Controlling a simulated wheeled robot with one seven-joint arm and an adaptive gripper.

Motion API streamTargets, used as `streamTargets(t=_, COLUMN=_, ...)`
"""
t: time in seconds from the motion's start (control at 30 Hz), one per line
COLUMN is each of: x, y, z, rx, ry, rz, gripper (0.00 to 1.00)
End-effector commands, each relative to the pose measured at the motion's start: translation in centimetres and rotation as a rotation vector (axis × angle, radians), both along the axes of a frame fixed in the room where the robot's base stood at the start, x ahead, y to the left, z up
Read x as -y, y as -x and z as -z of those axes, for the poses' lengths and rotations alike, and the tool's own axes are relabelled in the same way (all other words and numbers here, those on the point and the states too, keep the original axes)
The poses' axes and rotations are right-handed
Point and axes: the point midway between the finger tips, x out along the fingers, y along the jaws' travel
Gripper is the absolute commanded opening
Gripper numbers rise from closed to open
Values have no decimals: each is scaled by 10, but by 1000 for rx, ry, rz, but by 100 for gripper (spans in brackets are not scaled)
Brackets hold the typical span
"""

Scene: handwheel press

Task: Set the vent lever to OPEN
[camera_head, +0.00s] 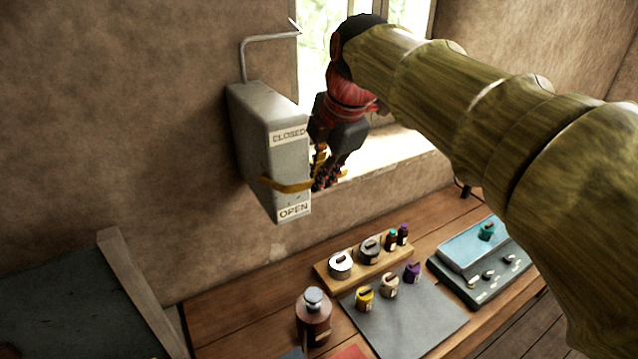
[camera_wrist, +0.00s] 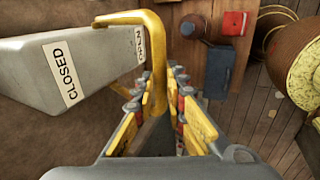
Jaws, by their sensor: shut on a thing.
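The grey vent box (camera_head: 262,150) is fixed to the wall, with a CLOSED label (camera_head: 289,135) above and an OPEN label (camera_head: 293,210) at its lower edge. The yellow vent lever (camera_head: 285,186) lies across the box between the labels, nearer to OPEN and a little above it. In the wrist view the bent yellow lever (camera_wrist: 158,62) reaches from the box between the finger pads. My gripper (camera_head: 322,172) is just right of the box, shut on the lever's end; the wrist view shows its fingers (camera_wrist: 152,95) on both sides. The fingers hide part of the grip.
A bright window (camera_head: 400,150) is behind my arm. Below, a wooden table (camera_head: 235,310) carries a brown bottle (camera_head: 314,318), a wooden rack (camera_head: 328,284) with jars, a grey mat (camera_head: 425,320) and a blue-topped device (camera_head: 470,245). A bent pipe (camera_head: 243,58) rises from the box.

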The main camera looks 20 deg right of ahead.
Motion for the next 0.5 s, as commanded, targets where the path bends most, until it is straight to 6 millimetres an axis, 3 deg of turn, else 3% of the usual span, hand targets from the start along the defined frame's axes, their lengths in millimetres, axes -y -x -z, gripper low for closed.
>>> streamTargets(t=0.03, x=1, y=2, z=13, rx=18, ry=-4, rz=2, gripper=0)
streamTargets(t=0.5, x=3, y=13, z=49, rx=214, ry=-43, rz=2, gripper=0)
